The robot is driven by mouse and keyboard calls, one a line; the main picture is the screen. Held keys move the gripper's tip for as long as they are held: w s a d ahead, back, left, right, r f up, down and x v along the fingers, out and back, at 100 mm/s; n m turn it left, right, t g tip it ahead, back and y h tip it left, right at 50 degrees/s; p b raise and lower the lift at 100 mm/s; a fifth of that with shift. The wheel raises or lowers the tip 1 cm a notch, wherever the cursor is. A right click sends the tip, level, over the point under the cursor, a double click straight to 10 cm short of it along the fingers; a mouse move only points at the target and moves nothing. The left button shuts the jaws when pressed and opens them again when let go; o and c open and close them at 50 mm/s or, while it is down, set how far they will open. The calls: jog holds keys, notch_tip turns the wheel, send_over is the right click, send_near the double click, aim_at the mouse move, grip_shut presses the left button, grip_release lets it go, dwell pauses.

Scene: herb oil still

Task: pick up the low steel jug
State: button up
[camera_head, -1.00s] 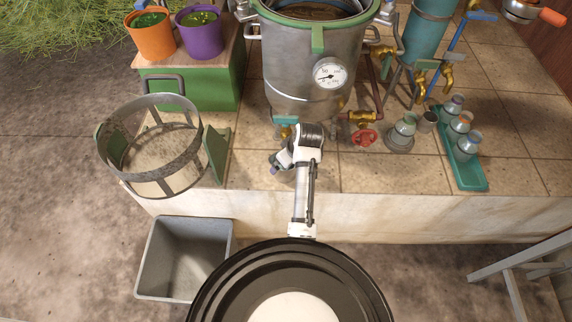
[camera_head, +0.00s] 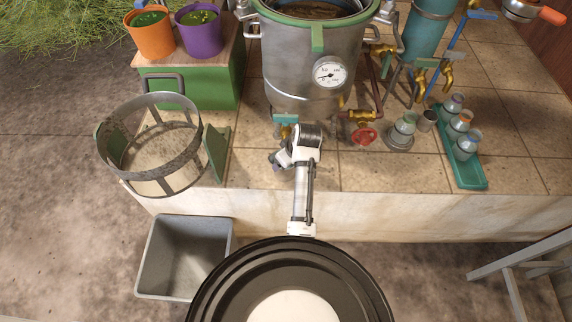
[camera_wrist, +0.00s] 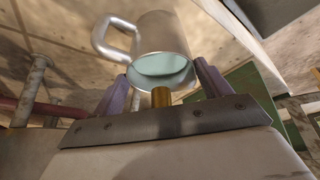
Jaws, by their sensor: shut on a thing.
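The low steel jug (camera_wrist: 163,30) shows in the wrist view with its loop handle on the left and its round mouth facing the camera. Its inside looks pale blue-green. My gripper (camera_wrist: 161,74) has one purple-grey finger on each side of the jug near the rim and is shut on it. A brass-coloured piece stands in front of the mouth. In the head view my gripper (camera_head: 279,160) is low in front of the still, near the bench's front edge. My arm hides the jug there.
The steel still (camera_head: 290,75) with its gauge stands just behind my gripper, with a red-handled valve (camera_head: 364,137) to the right. A mesh basket (camera_head: 150,155) is at left, a grey bin (camera_head: 185,255) below it. A green tray (camera_head: 468,175) with several small vessels is at right.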

jog(key=shift+r, duration=0.15)
jog(key=shift+w+r+b, duration=0.1)
jog(key=shift+r+b, duration=0.3)
jog(key=shift+r, duration=0.2)
jog(key=s+d+b, duration=0.3)
jog(key=s+d, duration=0.8)
jog(key=s, duration=0.3)
jog(key=shift+b, duration=0.35)
jog(key=shift+s, duration=0.1)
